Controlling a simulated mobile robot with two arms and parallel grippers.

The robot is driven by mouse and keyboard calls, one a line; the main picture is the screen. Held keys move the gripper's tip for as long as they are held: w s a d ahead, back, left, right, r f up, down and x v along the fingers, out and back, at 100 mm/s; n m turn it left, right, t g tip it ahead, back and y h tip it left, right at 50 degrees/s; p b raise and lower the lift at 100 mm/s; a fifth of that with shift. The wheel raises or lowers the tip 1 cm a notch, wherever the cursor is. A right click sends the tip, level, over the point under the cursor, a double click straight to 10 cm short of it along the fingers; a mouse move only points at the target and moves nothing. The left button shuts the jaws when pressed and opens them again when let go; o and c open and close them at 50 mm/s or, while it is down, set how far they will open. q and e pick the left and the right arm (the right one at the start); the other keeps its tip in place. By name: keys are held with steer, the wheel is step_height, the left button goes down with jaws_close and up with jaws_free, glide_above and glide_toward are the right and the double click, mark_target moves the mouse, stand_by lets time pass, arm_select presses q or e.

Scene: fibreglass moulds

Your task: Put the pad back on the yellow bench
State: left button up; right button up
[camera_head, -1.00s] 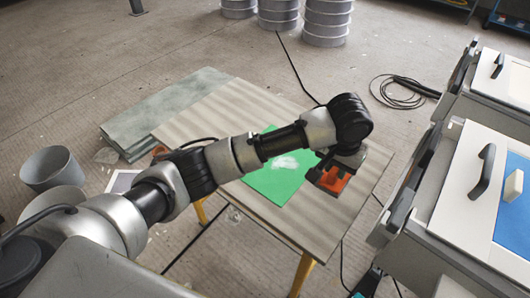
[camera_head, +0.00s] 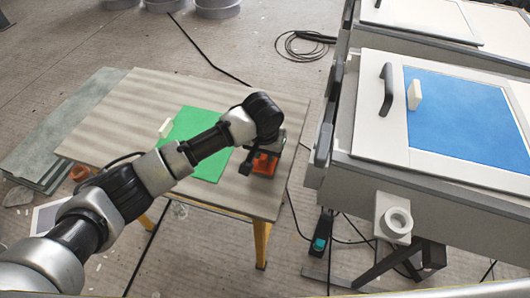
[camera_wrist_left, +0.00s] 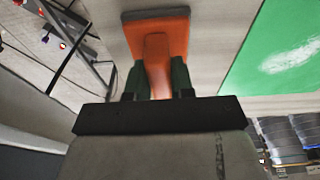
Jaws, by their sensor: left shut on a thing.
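The pad (camera_head: 264,164) is an orange block with an orange handle, over the right end of the yellow bench. My left gripper (camera_wrist_left: 157,82) is shut on the handle, which stands between its dark fingers in the left wrist view. The pad's orange body (camera_wrist_left: 158,30) shows past the fingers. The yellow bench (camera_head: 118,115) has a pale wood-grain top and yellow legs. I cannot tell whether the pad's underside touches the top. My right gripper is not in view.
A green sheet (camera_head: 210,170) lies on the bench left of the pad, partly hidden by my left arm. A grey cabinet with a blue panel (camera_head: 465,125) stands to the right. Cables (camera_head: 300,46) lie on the floor.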

mark_target(263, 157)
arm_select(q)
steer(key=shift+f, duration=0.3)
steer(key=o, duration=0.9)
steer(key=shift+r, duration=0.2)
step_height(263, 157, up, 12)
steer(key=s+p, duration=0.1)
steer(key=shift+s+a, duration=0.25)
steer(key=shift+s, duration=0.1)
steer(key=shift+f, duration=0.1)
